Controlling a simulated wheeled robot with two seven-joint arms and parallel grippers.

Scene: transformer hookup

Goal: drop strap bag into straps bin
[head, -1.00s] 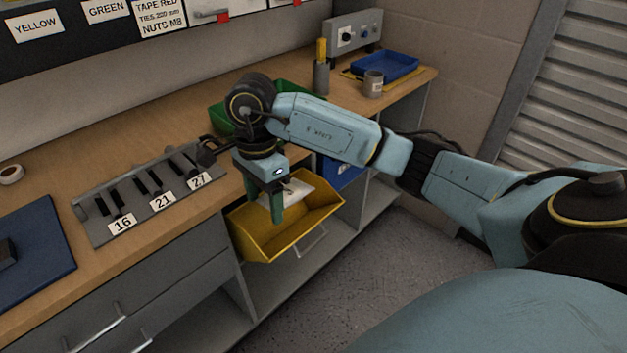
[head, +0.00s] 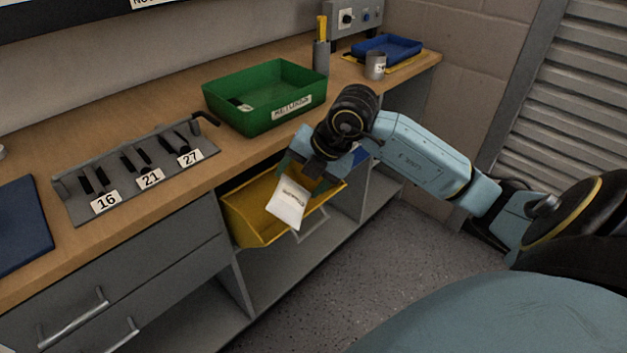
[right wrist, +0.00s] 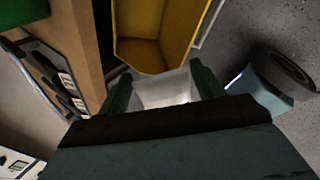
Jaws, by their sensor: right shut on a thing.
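The strap bag (head: 288,204) is a small pale bag with a dark mark on it. My right gripper (head: 297,180) is shut on it, and it hangs down and tilted from the fingers. In the head view the bag is in front of the yellow bin (head: 240,223), a tilted open bin under the bench edge. In the right wrist view the bag (right wrist: 165,88) is between the two green fingers, with the open yellow bin (right wrist: 143,55) beyond it. I cannot tell whether the bag is over the bin's mouth. No label shows on the bin. My left gripper is not in view.
A green bin labelled RETURNS (head: 262,112) stands on the bench above. A grey rack (head: 140,200) with labels 16, 21 and 27 is to its left. A blue bin (head: 358,156) is partly hidden behind my wrist. Open floor (head: 375,270) lies in front.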

